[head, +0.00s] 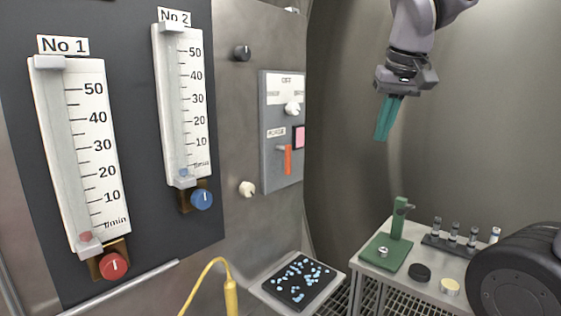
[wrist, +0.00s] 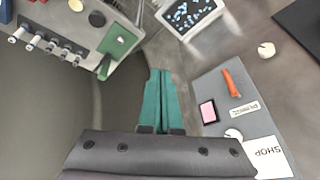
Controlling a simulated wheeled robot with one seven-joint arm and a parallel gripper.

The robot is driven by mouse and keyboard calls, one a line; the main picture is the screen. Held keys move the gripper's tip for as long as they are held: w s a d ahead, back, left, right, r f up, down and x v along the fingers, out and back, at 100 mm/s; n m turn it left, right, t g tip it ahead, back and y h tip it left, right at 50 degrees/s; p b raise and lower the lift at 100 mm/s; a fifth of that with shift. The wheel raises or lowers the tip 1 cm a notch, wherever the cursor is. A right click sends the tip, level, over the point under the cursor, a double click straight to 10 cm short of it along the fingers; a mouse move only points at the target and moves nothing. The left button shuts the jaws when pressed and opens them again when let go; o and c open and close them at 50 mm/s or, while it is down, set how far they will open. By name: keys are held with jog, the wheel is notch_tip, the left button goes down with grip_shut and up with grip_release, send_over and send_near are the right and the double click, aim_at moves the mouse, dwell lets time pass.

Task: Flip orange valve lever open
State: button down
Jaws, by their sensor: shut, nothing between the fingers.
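The orange valve lever (head: 288,161) is on the lower part of a grey panel (head: 269,172) on the wall. It hangs down from a small pivot, beside a small label. In the wrist view the orange lever (wrist: 234,84) also shows on the grey panel, to the right of my gripper. My gripper (head: 381,138), with teal fingers, hangs in the air to the right of the panel, apart from the lever. In the wrist view the fingers (wrist: 159,74) lie together with nothing between them.
The panel also has a white knob (head: 292,108) and a pink square (head: 299,137). Flow gauges with a red knob (head: 114,264) and a blue knob (head: 202,198) are at left. A bench (head: 372,262) with a green stand (head: 396,225) is below my gripper. A yellow handle (head: 231,296) stands in front.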

jog(key=a+f+n+t+h, duration=0.1)
jog(key=a+n, duration=0.5)
jog(key=a, duration=1.9)
jog(key=shift+a+f+n+t+h, duration=0.35)
jog(key=shift+t+h, duration=0.25)
jog(key=shift+t, duration=0.3)
jog(key=shift+w, duration=0.1)
jog(key=w+d+f, duration=0.4)
jog(key=w+f, duration=0.4)
jog(key=shift+w+d, duration=0.15)
jog(key=shift+w, duration=0.1)
